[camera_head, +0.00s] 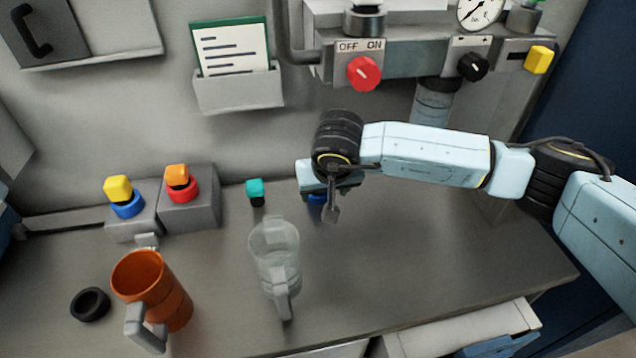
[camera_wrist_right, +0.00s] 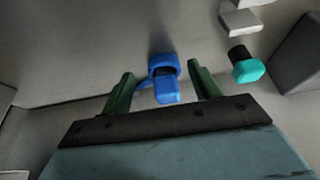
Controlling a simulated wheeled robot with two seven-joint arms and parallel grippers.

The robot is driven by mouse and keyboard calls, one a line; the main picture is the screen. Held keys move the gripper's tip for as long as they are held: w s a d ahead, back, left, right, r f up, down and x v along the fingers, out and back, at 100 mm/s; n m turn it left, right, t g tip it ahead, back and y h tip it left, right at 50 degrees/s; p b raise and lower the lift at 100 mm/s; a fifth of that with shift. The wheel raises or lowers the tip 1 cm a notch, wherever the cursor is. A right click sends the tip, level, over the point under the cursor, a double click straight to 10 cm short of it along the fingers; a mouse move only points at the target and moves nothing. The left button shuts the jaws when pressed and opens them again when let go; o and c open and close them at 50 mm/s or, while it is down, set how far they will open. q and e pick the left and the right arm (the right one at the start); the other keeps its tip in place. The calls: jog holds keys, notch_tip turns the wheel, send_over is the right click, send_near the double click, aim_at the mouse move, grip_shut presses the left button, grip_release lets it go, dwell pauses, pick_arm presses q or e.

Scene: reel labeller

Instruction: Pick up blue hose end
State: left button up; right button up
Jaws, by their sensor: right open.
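The blue hose end (camera_wrist_right: 165,80) shows in the right wrist view, between and just beyond the two green fingers of my right gripper (camera_wrist_right: 163,92). The fingers are apart, with a gap to each side of it. In the head view only a bit of the blue hose end (camera_head: 317,198) shows under my right gripper (camera_head: 331,205), and the rest is hidden by the wrist. My left gripper is not in the head view.
A teal-capped piece (camera_head: 255,191) stands left of my right gripper. A clear jug (camera_head: 275,262), an orange jug (camera_head: 150,290) and a black ring (camera_head: 90,304) are on the bench. Grey blocks (camera_head: 189,210) hold coloured hose ends. A panel with a red knob (camera_head: 364,73) hangs above.

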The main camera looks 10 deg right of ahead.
jog(key=shift+w, duration=1.2)
jog(key=shift+w+b, duration=0.3)
jog(key=shift+w, duration=0.4)
jog(key=w+b, duration=0.1)
jog(key=w+f+b, duration=0.1)
jog(key=w, duration=0.1)
jog(key=shift+w, duration=0.15)
jog(key=shift+b+x, duration=0.75)
jog(key=shift+x, duration=0.25)
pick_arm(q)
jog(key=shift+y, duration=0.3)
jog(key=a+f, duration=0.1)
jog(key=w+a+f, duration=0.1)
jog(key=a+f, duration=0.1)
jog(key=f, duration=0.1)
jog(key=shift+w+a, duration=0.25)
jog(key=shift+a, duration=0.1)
pick_arm(e)
jog(key=shift+d, duration=0.15)
jog(key=c, duration=1.1)
